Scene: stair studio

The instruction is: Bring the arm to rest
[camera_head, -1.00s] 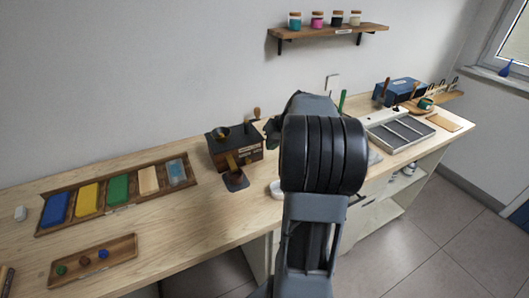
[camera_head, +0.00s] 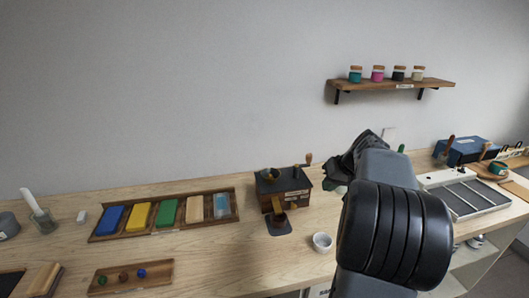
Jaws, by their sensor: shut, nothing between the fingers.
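My arm (camera_head: 395,235) rises from the lower right of the head view, its thick black ribbed joint covering part of the bench. My gripper (camera_head: 340,172) is the dark end at the upper left of the arm. It is shut, with nothing seen held in it. It appears in front of the wall and the back of the bench, just right of the brown box with a wooden handle (camera_head: 282,186). Its fingertips are small and dark, and whether it is clear of the bench things behind it is hard to tell.
The wooden bench (camera_head: 220,245) runs across the view. A tray of coloured blocks (camera_head: 163,232), a small board with three balls (camera_head: 132,288) and a white cup (camera_head: 322,242) stand on it. A wall shelf with jars (camera_head: 390,84) hangs above right. The wall at upper left is bare.

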